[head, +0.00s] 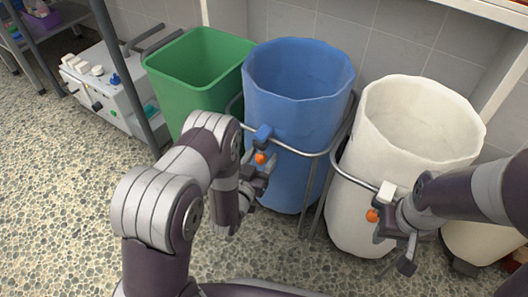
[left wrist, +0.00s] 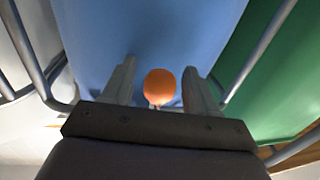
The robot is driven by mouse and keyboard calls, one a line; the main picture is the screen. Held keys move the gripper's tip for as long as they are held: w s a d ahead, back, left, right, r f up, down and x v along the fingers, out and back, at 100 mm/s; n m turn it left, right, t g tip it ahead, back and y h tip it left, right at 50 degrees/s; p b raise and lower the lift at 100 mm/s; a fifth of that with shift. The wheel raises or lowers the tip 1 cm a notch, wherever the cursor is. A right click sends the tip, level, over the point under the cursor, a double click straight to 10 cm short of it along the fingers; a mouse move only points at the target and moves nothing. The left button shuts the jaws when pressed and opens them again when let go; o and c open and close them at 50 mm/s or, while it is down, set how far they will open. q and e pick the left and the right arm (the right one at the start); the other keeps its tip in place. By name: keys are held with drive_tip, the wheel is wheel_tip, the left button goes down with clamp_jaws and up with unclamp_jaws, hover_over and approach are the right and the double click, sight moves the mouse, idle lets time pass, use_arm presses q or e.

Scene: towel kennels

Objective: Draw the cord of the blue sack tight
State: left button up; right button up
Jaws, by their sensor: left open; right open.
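The blue sack (head: 292,130) hangs open-mouthed in a metal frame, its top wide and round. A blue block (head: 263,136) sits on the frame's front rail, with an orange bead (head: 260,158) just below it. My left gripper (head: 258,177) is open in front of the sack. In the left wrist view the orange bead (left wrist: 160,87) shows between the two spread fingers, with room on both sides. The cord itself is mostly hidden. My right gripper (head: 396,245) is open in front of the white sack (head: 350,210), beside that sack's orange bead (head: 372,215).
A green bin (head: 185,85) stands left of the blue sack. A white box with knobs (head: 105,95) is at the far left behind a grey post (head: 130,75). A tiled wall closes the back. Speckled floor (head: 60,190) is clear at the front left.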

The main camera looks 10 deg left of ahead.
use_arm(q)
drive_tip(key=shift+c, duration=0.3)
clamp_jaws()
drive_tip(key=shift+f, duration=0.15)
wheel_tip(320, 180, down, 9)
drive_tip(key=b, duration=0.6)
drive_tip(key=shift+s, duration=0.15)
drive_tip(key=shift+f, duration=0.15)
drive_tip(key=shift+o, duration=0.3)
unclamp_jaws()
drive_tip(key=shift+f, duration=0.15)
